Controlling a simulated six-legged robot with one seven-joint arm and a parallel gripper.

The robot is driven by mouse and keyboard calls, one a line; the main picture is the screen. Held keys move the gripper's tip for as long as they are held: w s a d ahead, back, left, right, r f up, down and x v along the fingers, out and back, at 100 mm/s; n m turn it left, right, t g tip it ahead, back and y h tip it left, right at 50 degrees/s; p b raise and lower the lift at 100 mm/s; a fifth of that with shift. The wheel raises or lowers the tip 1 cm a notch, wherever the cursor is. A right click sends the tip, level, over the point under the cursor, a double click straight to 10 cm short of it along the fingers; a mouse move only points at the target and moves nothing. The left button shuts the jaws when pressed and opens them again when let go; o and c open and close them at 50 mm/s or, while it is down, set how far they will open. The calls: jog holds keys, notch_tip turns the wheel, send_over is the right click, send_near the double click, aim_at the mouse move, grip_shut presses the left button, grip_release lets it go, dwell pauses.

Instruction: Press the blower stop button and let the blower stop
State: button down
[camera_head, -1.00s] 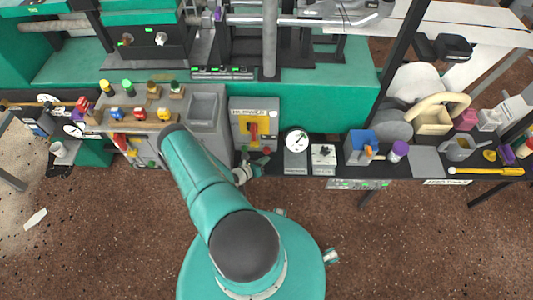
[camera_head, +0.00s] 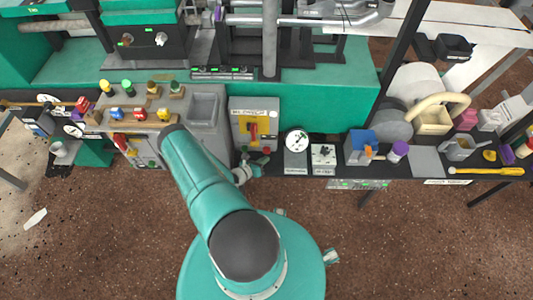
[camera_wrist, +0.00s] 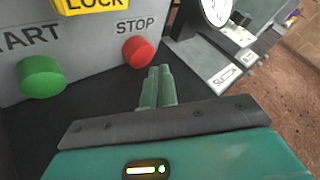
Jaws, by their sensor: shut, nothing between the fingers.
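The red stop button (camera_wrist: 138,51) sits on the grey blower panel (camera_wrist: 95,40) under the word STOP. It also shows small in the head view (camera_head: 266,150). The green start button (camera_wrist: 41,77) is to its left in the wrist view. My gripper (camera_wrist: 160,72) is shut and empty. Its fingertips appear just below and right of the red button in the wrist view, and a small gap shows between them. In the head view my gripper is mostly hidden beside my arm, in front of the panel. Whether the blower runs cannot be told.
A yellow LOCK plate (camera_wrist: 92,4) with a red lever (camera_head: 253,130) is above the buttons. A round dial gauge (camera_head: 296,141) and a small grey box (camera_head: 323,156) stand right of the panel. A grey bin (camera_head: 203,107) is to its left.

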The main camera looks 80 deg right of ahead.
jog(key=shift+d, duration=0.2)
dwell(0.6)
jog(key=shift+w+d, duration=0.1)
jog(key=shift+d, duration=0.15)
jog(key=shift+w+d, duration=0.15)
jog(key=shift+d, duration=0.35)
dwell(1.0)
jog(key=shift+a, duration=0.15)
jog(key=shift+s+a, duration=0.25)
jog(key=shift+a, duration=0.55)
jog(key=shift+a, duration=0.1)
jog(key=shift+s+a, duration=0.2)
jog(key=shift+a, duration=0.6)
jog(key=shift+s+a, duration=0.15)
jog(key=shift+a, duration=0.6)
jog(key=shift+s+a, duration=0.2)
jog(key=shift+a, duration=0.6)
jog(key=shift+w, duration=0.1)
